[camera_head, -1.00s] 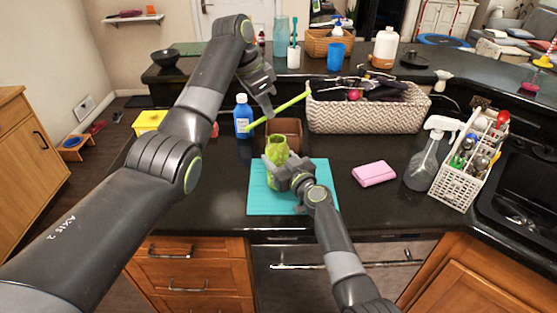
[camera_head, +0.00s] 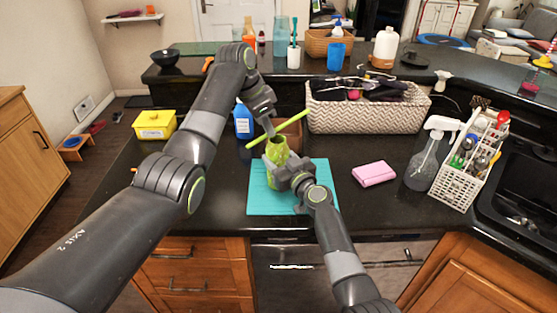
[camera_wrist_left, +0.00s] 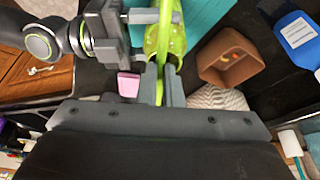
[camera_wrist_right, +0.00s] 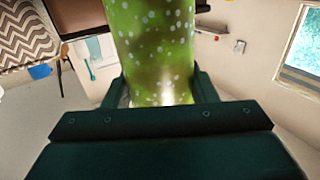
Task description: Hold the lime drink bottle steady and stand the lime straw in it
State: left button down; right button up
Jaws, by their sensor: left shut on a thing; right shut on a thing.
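The lime drink bottle (camera_head: 277,151), green with pale dots, stands on the teal mat (camera_head: 258,196). My right gripper (camera_head: 283,173) is shut around its body, which fills the right wrist view (camera_wrist_right: 150,50). My left gripper (camera_head: 269,130) is shut on the lime straw (camera_head: 296,121), just above and behind the bottle. The straw is strongly tilted, rising to the right in the head view. In the left wrist view the straw (camera_wrist_left: 160,92) passes between the fingers and overlaps the bottle's mouth (camera_wrist_left: 168,58). Whether its end is inside the mouth I cannot tell.
A brown open box (camera_head: 294,137) is close behind the bottle, with a blue bottle (camera_head: 243,119) to its left. A woven basket (camera_head: 365,119) stands behind right. A pink sponge (camera_head: 374,173), spray bottle (camera_head: 428,155) and white caddy (camera_head: 459,175) are to the right.

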pick_arm(q)
jog(key=c, duration=1.5)
grip_release()
jog(key=v, duration=0.5)
jog(key=s+v, duration=0.1)
jog(key=v, duration=0.1)
jog(key=shift+a+r, duration=0.1)
jog(key=shift+r, duration=0.15)
jog(key=shift+o, duration=0.3)
